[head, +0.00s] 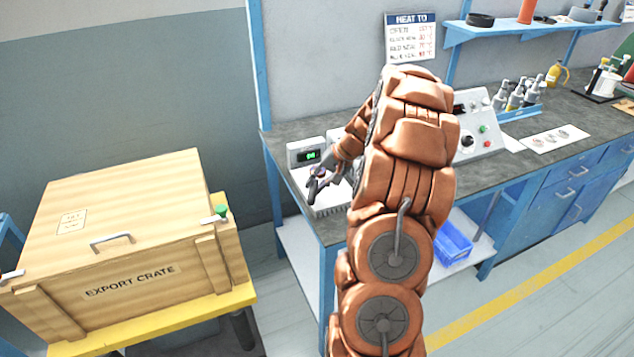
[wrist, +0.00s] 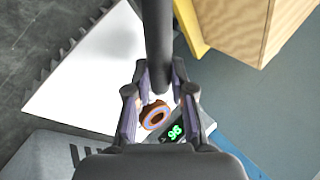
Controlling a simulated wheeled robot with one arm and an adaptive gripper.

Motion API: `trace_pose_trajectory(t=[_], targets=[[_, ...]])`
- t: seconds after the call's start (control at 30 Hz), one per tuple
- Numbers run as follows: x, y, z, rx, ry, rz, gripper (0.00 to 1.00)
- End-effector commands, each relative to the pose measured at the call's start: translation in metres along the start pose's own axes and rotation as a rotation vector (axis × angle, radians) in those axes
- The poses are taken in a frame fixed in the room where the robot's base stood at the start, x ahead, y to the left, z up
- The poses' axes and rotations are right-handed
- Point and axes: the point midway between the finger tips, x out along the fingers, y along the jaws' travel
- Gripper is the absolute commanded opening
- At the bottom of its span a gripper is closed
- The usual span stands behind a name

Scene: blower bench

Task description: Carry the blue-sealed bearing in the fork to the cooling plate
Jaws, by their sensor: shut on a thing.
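My gripper (head: 322,177) is over the near left part of the bench in the head view. In the wrist view my gripper (wrist: 160,80) is shut on the dark handle of the fork (wrist: 157,35). The blue-sealed bearing (wrist: 154,115), a brown ring with a blue band, shows between the fingers, beside a green-digit display. Whether it rests in the fork or on something below cannot be told. The pale cooling plate (wrist: 88,80), with a toothed edge, lies below; it also shows under my gripper in the head view (head: 333,208).
The display box (head: 306,154) stands close behind my gripper. The export crate (head: 130,240) is to the left on a yellow stand. A control box (head: 478,128), bottles (head: 520,97) and a shelf (head: 530,28) are to the right.

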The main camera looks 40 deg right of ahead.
Motion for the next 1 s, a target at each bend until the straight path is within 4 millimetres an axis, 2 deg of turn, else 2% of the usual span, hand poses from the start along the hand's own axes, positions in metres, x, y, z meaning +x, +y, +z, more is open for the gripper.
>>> trace_pose_trajectory(t=[0.77, 0.8, 1.0], targets=[[0.0047, 0.0030, -0.0001, -0.002, 0.001, 0.000, 0.00], [0.0044, 0.0029, -0.0002, -0.002, 0.001, 0.000, 0.24], [0.0045, 0.0029, 0.0000, -0.001, 0.000, 0.000, 0.45]])
